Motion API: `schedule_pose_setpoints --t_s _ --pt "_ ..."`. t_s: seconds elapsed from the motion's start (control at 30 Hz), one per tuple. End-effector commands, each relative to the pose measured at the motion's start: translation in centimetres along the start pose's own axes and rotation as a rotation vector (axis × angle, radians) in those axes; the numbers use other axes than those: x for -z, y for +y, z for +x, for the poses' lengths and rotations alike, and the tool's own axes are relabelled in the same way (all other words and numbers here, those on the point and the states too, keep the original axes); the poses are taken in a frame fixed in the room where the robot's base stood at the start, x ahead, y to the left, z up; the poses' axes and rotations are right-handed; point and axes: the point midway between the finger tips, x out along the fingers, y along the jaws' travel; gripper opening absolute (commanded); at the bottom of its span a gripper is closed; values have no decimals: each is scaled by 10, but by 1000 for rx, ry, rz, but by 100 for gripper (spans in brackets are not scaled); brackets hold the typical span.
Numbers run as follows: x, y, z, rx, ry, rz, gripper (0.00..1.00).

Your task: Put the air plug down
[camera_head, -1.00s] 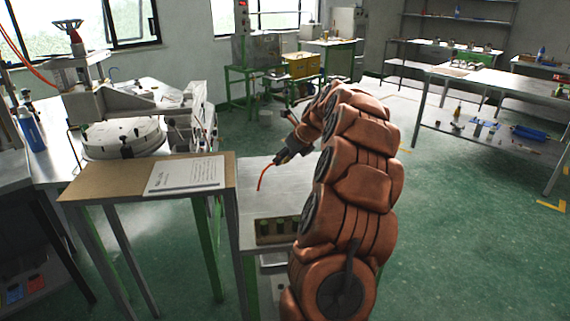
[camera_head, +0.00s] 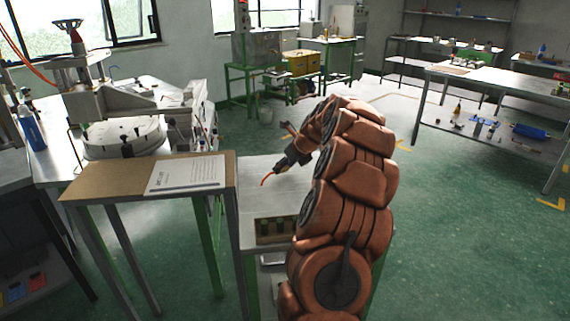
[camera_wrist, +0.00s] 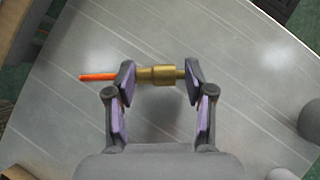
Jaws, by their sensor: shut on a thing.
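The air plug (camera_wrist: 157,75) is a brass fitting with a short orange-red tube (camera_wrist: 98,77) on its left end. In the wrist view my gripper (camera_wrist: 160,80) is shut on the brass part, one finger at each end of it. The plug lies level across the jaws, over a grey metal table top (camera_wrist: 60,115). In the head view my gripper (camera_head: 281,166) is over the small metal table (camera_head: 262,195), with the red tube (camera_head: 267,179) curving down at its tip. I cannot tell whether the plug touches the table.
A box with dark green items (camera_head: 275,230) stands at the table's front. A wooden-topped stand (camera_head: 120,182) with a paper sheet (camera_head: 187,175) is on the left, close to the table. Bare table top lies around the gripper.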

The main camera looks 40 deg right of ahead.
Motion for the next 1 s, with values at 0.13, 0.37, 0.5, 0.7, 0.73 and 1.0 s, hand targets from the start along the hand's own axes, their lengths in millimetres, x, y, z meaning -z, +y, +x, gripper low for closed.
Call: schedule_pose_setpoints --t_s 0.13,0.37,0.5,0.7,0.73,1.0 --pt "2 0 2 -1 1 1 14" --pt "5 0 6 1 0 1 58" --pt "4 0 6 1 0 0 73" --pt "4 0 6 1 0 0 78" --pt "4 0 6 1 0 0 78" --pt "1 -1 1 3 -2 -2 78"
